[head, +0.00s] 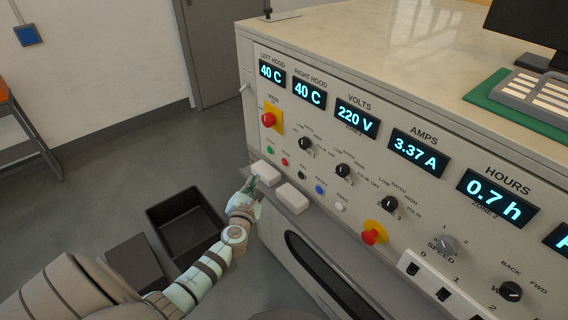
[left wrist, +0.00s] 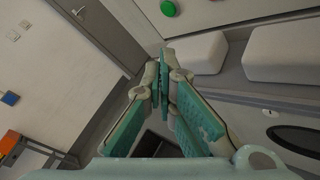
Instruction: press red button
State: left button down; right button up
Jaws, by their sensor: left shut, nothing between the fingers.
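The small red button (head: 285,161) is on the sloping front panel (head: 325,212) in the head view, between a green button (head: 270,149) and a black one (head: 301,174). My left gripper (head: 251,182) is shut and empty, below and to the left of the red button, beside the left white block (head: 266,172). In the left wrist view, its closed fingers (left wrist: 165,62) point toward the panel, apart from the green button (left wrist: 168,8). A sliver of red at the top edge there may be the red button. My right gripper is out of view.
A second white block (head: 292,198) sits on the ledge. Red mushroom knobs on yellow plates are at the upper left (head: 268,119) and lower right (head: 370,237). Black dials fill the panel between them. An open black bin (head: 187,222) stands on the floor.

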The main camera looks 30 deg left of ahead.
aim_at(285, 162)
pick_arm(q)
jog(key=w, duration=0.2)
jog(key=w+d+b, duration=0.1)
jog(key=w, duration=0.1)
jog(key=w+d+b, duration=0.1)
jog(key=w, duration=0.1)
jog(key=shift+w+f, duration=0.15)
jog(key=shift+w, duration=0.15)
jog(key=shift+w+d, duration=0.2)
jog(key=shift+w, duration=0.5)
jog(key=shift+b, duration=0.3)
jog(key=shift+w+d, duration=0.15)
jog(key=shift+w, duration=0.25)
jog(key=shift+w+d, duration=0.1)
jog(key=shift+w, duration=0.25)
dwell(0.8)
jog(key=shift+s, duration=0.1)
jog(key=shift+s+a+r, duration=0.2)
jog(key=shift+s, duration=0.5)
jog(key=shift+f, duration=0.1)
